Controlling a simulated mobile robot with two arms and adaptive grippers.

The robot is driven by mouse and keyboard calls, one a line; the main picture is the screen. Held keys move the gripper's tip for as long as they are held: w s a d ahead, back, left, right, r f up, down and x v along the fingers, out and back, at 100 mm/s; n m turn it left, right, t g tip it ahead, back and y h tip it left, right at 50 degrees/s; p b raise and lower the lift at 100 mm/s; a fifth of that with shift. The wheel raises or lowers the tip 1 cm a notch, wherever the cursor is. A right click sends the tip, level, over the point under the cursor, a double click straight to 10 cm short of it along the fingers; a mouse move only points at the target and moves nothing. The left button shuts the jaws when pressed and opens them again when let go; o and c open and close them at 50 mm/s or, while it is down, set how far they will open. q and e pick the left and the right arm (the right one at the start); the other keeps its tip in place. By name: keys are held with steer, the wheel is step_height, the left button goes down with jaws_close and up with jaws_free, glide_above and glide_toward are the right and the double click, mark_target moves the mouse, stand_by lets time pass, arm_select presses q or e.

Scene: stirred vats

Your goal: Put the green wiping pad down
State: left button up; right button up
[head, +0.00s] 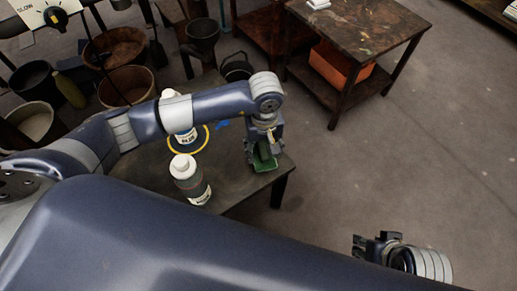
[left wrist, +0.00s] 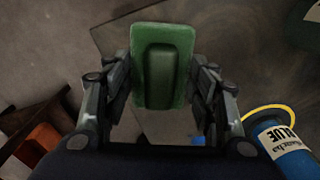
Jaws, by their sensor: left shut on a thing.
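The green wiping pad (head: 265,161) is a green block with a raised grip along its middle. My left gripper (head: 262,150) points down over the right end of a dark table (head: 232,192) and is shut on the pad. In the left wrist view the pad (left wrist: 162,62) sits between the two fingers (left wrist: 160,100), with the table top behind it. I cannot tell whether the pad touches the table. My right gripper (head: 372,246) is at the lower right, over the floor and away from the table. Its fingers do not show clearly.
A grey, white-capped bottle (head: 188,178) stands on the table left of the pad. Behind it stands a blue labelled bottle (left wrist: 283,150) by a yellow ring (head: 205,141), partly hidden by my arm. Several tubs (head: 128,84) stand at the left. A brown table (head: 365,35) stands behind.

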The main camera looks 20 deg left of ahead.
mark_target(259, 150)
arm_select(q)
steer(key=shift+w+a+f, duration=0.1)
steer(key=shift+w+a, duration=0.5)
steer(key=shift+a, duration=0.2)
steer(key=shift+w+a+f+b, duration=0.1)
steer(key=shift+f+b, duration=0.1)
steer(key=shift+f, duration=0.65)
steer(key=shift+w+a+f+b, duration=0.1)
steer(key=shift+f+b, duration=0.1)
steer(key=shift+f, duration=0.65)
steer(key=shift+f, duration=0.1)
steer(key=o, duration=0.9)
steer(key=shift+o, duration=0.2)
steer(key=shift+d, duration=0.1)
